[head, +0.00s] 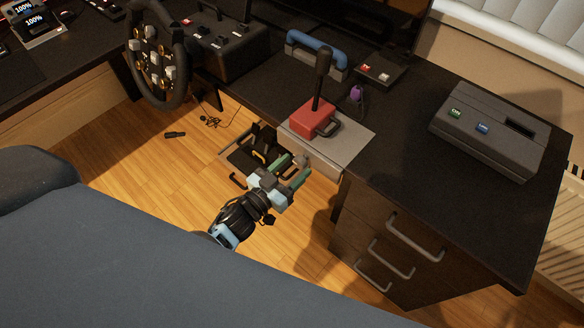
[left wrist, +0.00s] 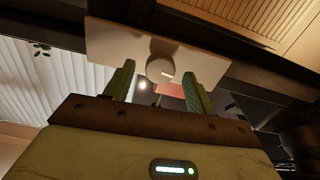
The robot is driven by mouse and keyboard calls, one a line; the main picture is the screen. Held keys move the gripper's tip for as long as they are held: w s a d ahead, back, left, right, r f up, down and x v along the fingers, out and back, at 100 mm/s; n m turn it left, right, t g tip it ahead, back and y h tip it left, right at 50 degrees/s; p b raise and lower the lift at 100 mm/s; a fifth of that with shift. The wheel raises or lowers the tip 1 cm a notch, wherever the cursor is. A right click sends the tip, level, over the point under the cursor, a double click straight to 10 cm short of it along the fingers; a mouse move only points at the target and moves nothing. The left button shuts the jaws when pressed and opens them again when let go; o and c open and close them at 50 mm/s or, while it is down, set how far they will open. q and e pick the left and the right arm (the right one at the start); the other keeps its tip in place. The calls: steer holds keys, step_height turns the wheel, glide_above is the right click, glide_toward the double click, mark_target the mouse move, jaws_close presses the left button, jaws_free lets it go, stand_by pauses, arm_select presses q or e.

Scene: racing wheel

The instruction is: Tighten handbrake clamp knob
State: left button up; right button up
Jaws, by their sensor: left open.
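The red handbrake (head: 312,119) with its upright black lever stands on a grey metal plate (head: 352,146) at the desk's front edge. In the left wrist view, a round grey clamp knob (left wrist: 160,68) with a small pale mark shows under the pale plate (left wrist: 103,43). My left gripper (head: 292,167) is below and in front of the plate's edge in the head view. Its green fingers are open, one on each side of the knob in the wrist view. I cannot tell whether they touch it. My right gripper is not in view.
The desk drawers (head: 385,245) with metal handles are right of my left arm. Black pedals (head: 258,150) stand on the wooden floor behind the gripper. A steering wheel (head: 158,55) is at upper left, and a grey box (head: 490,130) sits on the desk at right.

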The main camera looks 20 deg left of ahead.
arm_select(q)
steer(key=c, duration=1)
steer(key=m, duration=0.3)
steer(key=shift+m, duration=0.4)
steer(key=m+b, duration=0.1)
steer(key=m, duration=0.2)
steer(key=shift+d+f+m, duration=0.1)
steer(key=shift+m, duration=0.3)
steer(key=m, duration=0.4)
steer(key=shift+b, duration=0.4)
steer(key=shift+m+b, duration=0.4)
steer(key=shift+m, duration=1.5)
